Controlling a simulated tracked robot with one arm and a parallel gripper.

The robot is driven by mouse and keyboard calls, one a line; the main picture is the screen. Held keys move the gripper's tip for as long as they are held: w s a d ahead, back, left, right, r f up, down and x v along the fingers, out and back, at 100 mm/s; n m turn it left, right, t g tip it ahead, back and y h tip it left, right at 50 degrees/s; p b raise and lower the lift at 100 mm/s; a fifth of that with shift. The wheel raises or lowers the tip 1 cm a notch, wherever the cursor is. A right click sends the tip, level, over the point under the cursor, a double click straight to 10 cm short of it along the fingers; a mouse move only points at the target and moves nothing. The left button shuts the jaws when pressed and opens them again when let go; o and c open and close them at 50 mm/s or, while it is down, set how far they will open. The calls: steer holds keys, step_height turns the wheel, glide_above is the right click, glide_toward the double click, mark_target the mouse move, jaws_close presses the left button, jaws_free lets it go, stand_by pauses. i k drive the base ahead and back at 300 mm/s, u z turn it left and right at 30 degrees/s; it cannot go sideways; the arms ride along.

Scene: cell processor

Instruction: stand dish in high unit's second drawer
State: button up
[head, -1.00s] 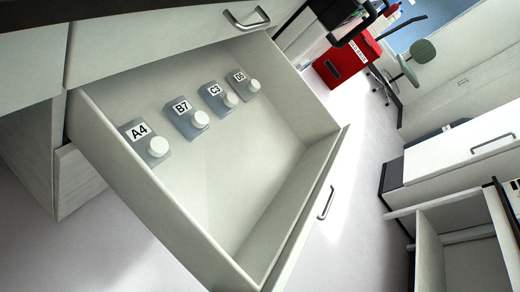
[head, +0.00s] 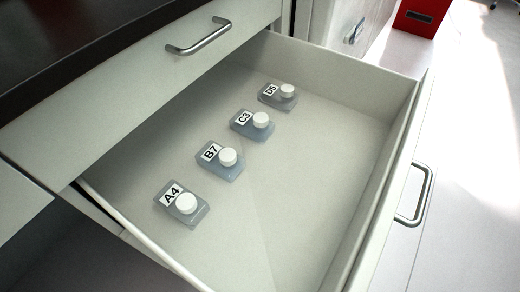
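The open drawer (head: 285,215) of the unit fills most of the head view, and its bare floor shows at the right and front. Several flat grey-blue dishes with white round caps lie in a row along its left side. They are labelled A4 (head: 197,214), B7 (head: 232,171), C3 (head: 243,129) and D5 (head: 270,99). The label of the last is small, so its reading is less sure. They lie apart from each other. My gripper is not in view, and no held dish shows.
A closed drawer front with a metal handle (head: 198,36) sits above the open drawer, under a dark top (head: 75,45). The open drawer's front handle (head: 415,196) is at the right. A red box (head: 421,17) stands at the top right. Pale floor is clear at the right.

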mark_target(303, 208)
steer(key=u, duration=0.1)
steer(key=k, duration=0.95)
steer(key=u, duration=0.35)
steer(key=i, duration=1.5)
steer(key=u, duration=0.1)
